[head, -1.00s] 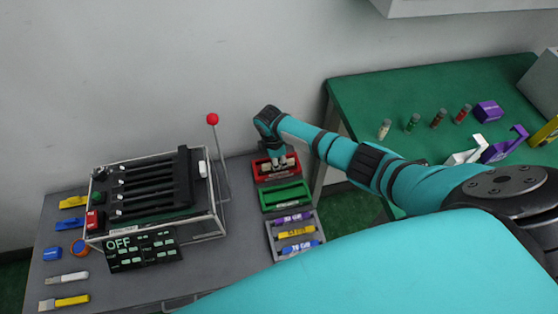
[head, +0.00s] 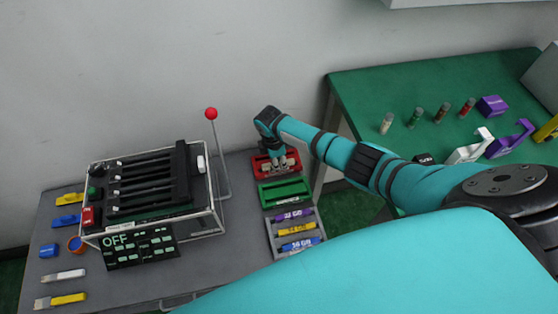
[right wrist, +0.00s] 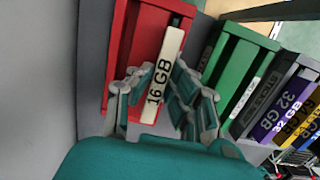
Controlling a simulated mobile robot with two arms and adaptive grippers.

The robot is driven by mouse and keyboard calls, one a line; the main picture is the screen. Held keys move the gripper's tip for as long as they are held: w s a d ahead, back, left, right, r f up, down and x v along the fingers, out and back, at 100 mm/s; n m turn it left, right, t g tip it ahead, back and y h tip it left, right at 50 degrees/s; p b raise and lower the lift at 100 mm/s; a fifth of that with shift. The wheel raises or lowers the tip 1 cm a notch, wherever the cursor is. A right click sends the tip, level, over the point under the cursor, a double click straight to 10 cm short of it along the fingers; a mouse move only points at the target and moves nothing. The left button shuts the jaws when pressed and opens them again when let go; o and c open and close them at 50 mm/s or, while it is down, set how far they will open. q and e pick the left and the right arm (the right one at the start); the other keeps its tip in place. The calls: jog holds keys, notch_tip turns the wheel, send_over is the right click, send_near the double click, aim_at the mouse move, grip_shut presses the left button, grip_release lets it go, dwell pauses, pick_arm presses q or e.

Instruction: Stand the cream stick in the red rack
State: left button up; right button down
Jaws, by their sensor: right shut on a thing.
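The cream stick (right wrist: 167,66), marked 16 GB, shows in the right wrist view between the fingers of my right gripper (right wrist: 158,88). The gripper is shut on it. The stick is over the red rack (right wrist: 125,50); I cannot tell whether it touches the rack or sits in it. In the head view my right gripper (head: 277,157) is low at the red rack (head: 289,172), and the wrist and fingers hide much of the stick and the rack. My left gripper is not in view.
A green rack (head: 285,191) stands just in front of the red one, then a grey rack (head: 273,241) with purple, yellow and blue sticks. A clear-sided lever box with a red-knobbed lever (head: 211,114) is to the left. A green table (head: 365,88) is at right.

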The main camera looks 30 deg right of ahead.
jog(key=c, duration=1.2)
grip_release()
notch_tip(320, 180, up, 12)
jog(key=a, duration=0.1)
jog(key=shift+w+a, duration=0.15)
jog(key=shift+a, duration=0.05)
jog(key=shift+f, duration=0.15)
